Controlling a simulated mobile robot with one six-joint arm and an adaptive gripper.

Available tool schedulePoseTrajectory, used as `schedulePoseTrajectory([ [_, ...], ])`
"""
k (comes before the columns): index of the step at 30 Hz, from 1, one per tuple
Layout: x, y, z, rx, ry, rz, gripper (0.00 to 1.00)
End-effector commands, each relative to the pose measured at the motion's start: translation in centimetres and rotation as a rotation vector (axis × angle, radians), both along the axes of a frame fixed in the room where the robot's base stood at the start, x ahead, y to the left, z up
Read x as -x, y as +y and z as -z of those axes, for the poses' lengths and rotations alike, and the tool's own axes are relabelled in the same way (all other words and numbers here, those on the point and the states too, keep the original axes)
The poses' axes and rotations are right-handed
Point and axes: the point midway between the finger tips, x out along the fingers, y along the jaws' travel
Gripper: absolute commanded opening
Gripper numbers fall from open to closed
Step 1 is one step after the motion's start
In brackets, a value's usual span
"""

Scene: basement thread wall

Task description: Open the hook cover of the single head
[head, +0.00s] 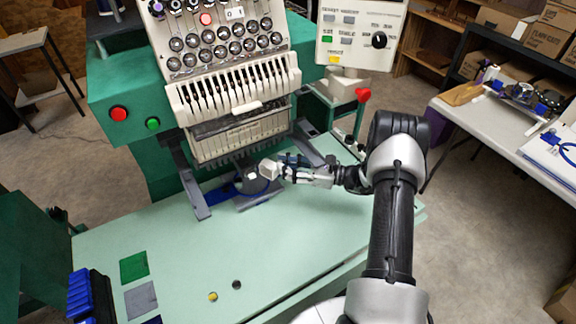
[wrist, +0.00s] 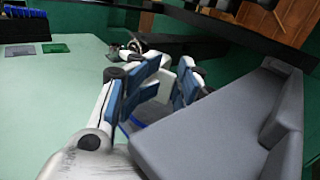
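The single head (head: 235,85) is a cream embroidery head on a green body, above a pale green table. Below its needles sits a dark grey rounded arm end (head: 250,182) with a small pale block (head: 268,169) on it, which looks like the hook cover. My gripper (head: 284,172) is low over the table at the right of this block, its tips close to it. In the wrist view my gripper (wrist: 162,88) has its blue-padded fingers apart. Something whitish shows between or behind them; I cannot tell whether they touch it.
Grey bracket arms (head: 194,185) stand left and right of the needle area. A large grey part (wrist: 215,130) fills the right of the wrist view, close to the fingers. The table front (head: 220,245) is mostly clear, with green and grey patches (head: 133,266) at left.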

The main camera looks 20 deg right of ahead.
Motion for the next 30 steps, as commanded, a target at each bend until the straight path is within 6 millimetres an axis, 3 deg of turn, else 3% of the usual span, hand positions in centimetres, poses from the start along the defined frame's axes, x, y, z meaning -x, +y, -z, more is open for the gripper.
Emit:
schedulePoseTrajectory([
  [10, 0.4, -0.6, 0.2, 0.003, 0.004, 0.004, 0.25],
  [24, 5.8, -7.8, 0.1, 0.001, 0.000, 0.002, 0.25],
  [30, 7.0, -9.2, 0.1, -0.001, -0.001, -0.002, 0.25],
])
